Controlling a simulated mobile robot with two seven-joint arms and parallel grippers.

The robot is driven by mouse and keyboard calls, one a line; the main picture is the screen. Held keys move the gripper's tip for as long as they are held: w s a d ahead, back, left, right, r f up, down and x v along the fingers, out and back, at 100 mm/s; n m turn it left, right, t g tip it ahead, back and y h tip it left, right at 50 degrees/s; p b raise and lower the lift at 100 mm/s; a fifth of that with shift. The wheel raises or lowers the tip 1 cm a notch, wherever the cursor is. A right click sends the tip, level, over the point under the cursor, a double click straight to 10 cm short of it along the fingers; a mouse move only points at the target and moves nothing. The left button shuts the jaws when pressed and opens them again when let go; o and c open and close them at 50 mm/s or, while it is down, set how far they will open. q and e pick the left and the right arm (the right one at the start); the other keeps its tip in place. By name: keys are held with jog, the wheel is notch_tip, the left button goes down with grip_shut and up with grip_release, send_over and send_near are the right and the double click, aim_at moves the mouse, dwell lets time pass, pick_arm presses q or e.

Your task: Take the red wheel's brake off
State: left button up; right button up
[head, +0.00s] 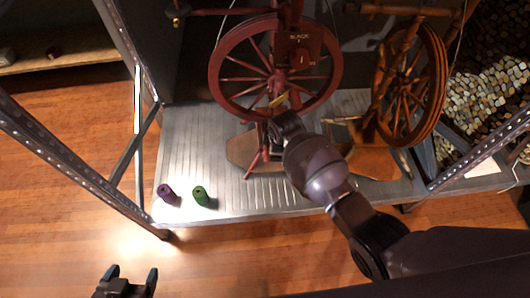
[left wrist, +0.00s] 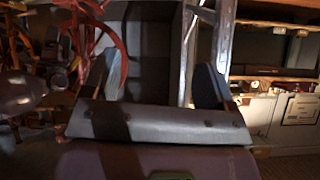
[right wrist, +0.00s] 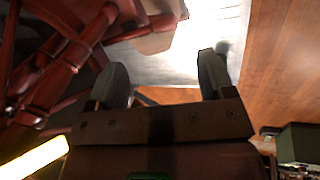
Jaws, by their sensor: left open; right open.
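The red spinning wheel (head: 222,75) stands on the grey shelf, left of a brown one. A short yellow piece (head: 279,100) shows at its lower rim; I cannot tell if it is the brake. A bright yellow bar (right wrist: 35,158) lies at the lower left of the right wrist view, outside the fingers. My right gripper (head: 282,123) is at the red wheel's lower front, its fingertips partly hidden; its fingers (right wrist: 162,80) are apart and empty beside red turned posts (right wrist: 62,75). My left gripper (head: 128,277) is open and empty, low in front of the shelf.
A brown spinning wheel (head: 438,85) stands to the right. A purple spool (head: 166,193) and a green spool (head: 201,195) are near the front left of the ribbed shelf (head: 225,205). Metal rack posts (head: 70,155) flank it. The wooden floor (head: 60,220) at left is clear.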

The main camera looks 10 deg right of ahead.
aim_at(266, 155)
jog(key=w+a+f+b, duration=0.1)
jog(key=f+b, duration=0.1)
jog(key=f, duration=0.2)
jog(key=w+a+f+n+g+b, duration=0.1)
jog(key=f+b, duration=0.1)
jog(key=f, duration=0.2)
jog(key=w+a+f+n+b, duration=0.1)
jog(key=f+b, duration=0.1)
jog(key=f, duration=0.2)
jog(key=shift+w+g, duration=0.3)
jog(key=shift+w, duration=0.05)
jog(key=shift+w+f+b, duration=0.2)
jog(key=shift+f+b, duration=0.2)
jog(key=shift+b, duration=0.05)
pick_arm(q)
jog(key=f, duration=0.1)
jog(key=w+d+f+m, duration=0.1)
jog(key=shift+d+f+m+h, duration=0.2)
jog(key=shift+f+m+h, duration=0.1)
jog(key=shift+f, duration=0.1)
pick_arm(e)
jog(key=shift+w, duration=0.15)
